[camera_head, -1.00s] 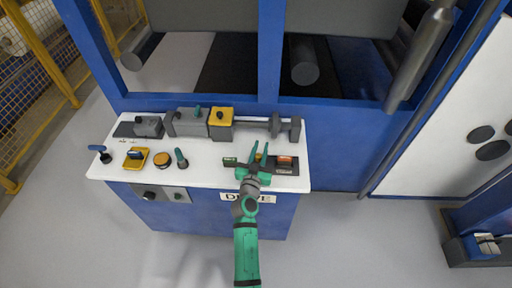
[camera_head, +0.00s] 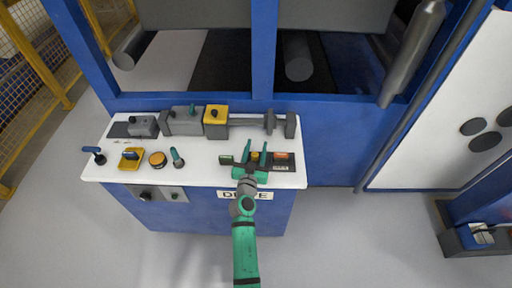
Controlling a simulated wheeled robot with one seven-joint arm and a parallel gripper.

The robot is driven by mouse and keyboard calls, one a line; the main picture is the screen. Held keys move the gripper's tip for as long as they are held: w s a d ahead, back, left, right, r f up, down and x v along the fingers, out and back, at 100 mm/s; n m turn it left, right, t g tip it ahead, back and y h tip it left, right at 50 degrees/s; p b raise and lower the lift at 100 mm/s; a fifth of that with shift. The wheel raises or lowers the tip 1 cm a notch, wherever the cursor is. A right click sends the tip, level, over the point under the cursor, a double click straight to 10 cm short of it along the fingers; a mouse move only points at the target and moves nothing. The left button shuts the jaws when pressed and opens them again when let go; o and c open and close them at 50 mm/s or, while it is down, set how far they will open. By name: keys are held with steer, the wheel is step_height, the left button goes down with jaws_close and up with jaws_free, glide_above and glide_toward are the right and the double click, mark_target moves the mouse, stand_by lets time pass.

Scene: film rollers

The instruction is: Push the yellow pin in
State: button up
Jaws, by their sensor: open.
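A small yellow piece (camera_head: 255,156), which looks like the yellow pin, sits on the dark strip (camera_head: 283,168) at the right front of the white console top. My green gripper (camera_head: 254,150) is open, with one finger to each side of the yellow piece in the picture. I cannot tell whether it touches the piece. The gripper's palm hides part of the strip and the base of the piece.
An orange button (camera_head: 281,156) and a green button (camera_head: 227,160) flank the gripper. Behind stand a yellow block (camera_head: 216,116) and a grey shaft (camera_head: 248,121). Levers and an amber button (camera_head: 157,159) are at left. Blue frame posts (camera_head: 264,60) rise behind the console.

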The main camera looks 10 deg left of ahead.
mark_target(254, 158)
steer(key=s, duration=1)
steer(key=shift+s+d, duration=0.2)
steer(key=shift+s, duration=0.15)
steer(key=shift+w, duration=0.15)
